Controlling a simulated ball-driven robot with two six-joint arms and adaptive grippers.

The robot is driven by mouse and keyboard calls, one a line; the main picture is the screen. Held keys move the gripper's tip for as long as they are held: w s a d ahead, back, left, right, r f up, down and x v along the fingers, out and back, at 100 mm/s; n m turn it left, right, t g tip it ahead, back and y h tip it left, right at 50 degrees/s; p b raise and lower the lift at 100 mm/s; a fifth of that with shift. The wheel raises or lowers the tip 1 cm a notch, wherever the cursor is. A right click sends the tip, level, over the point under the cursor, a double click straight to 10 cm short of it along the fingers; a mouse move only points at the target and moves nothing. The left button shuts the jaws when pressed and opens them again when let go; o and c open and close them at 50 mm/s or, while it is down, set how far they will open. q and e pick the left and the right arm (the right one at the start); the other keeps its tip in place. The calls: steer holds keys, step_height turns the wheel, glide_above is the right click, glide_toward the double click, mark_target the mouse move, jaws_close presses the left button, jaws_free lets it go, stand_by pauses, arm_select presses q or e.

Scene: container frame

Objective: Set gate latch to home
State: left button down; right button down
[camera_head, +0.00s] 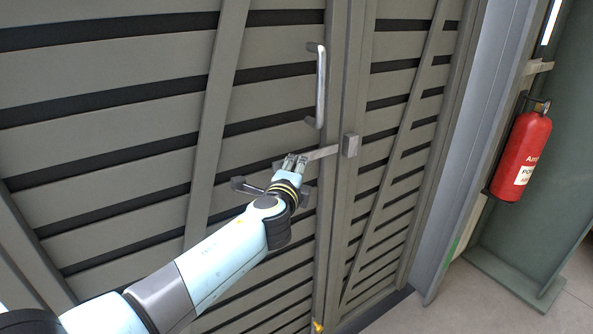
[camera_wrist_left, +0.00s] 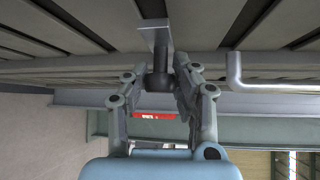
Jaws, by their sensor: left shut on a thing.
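The gate latch is a flat grey bar (camera_head: 324,152) across the seam between the two gate leaves. It tilts slightly up to the right, its right end at a square grey keeper block (camera_head: 350,146) on the right leaf. My left gripper (camera_head: 293,162) is at the left part of the bar, covering some of it. In the left wrist view the gripper (camera_wrist_left: 160,72) has its fingers on either side of a dark round latch knob (camera_wrist_left: 158,54), shut on it; the pale bar (camera_wrist_left: 152,23) shows beyond. The contact is partly hidden by the fingers. My right gripper is out of view.
A vertical metal pull handle (camera_head: 320,88) stands above the latch; in the left wrist view it is at the right (camera_wrist_left: 234,68). A red fire extinguisher (camera_head: 522,150) hangs right of the gate. Open floor (camera_head: 430,312) shows at the lower right.

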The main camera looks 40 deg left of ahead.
mark_target(312, 159)
arm_select(q)
steer(key=w+b, duration=0.1)
steer(key=w+d, duration=0.1)
steer(key=shift+w+d+f+b, duration=0.1)
steer(key=shift+w+b, duration=0.25)
steer(key=shift+w+d, duration=0.1)
steer(key=shift+w, duration=0.15)
steer(key=c, duration=1)
jaws_free()
steer(key=shift+s, duration=0.3)
steer(key=v, duration=1.1)
steer(key=shift+s+d, duration=0.15)
steer(key=shift+s, duration=0.1)
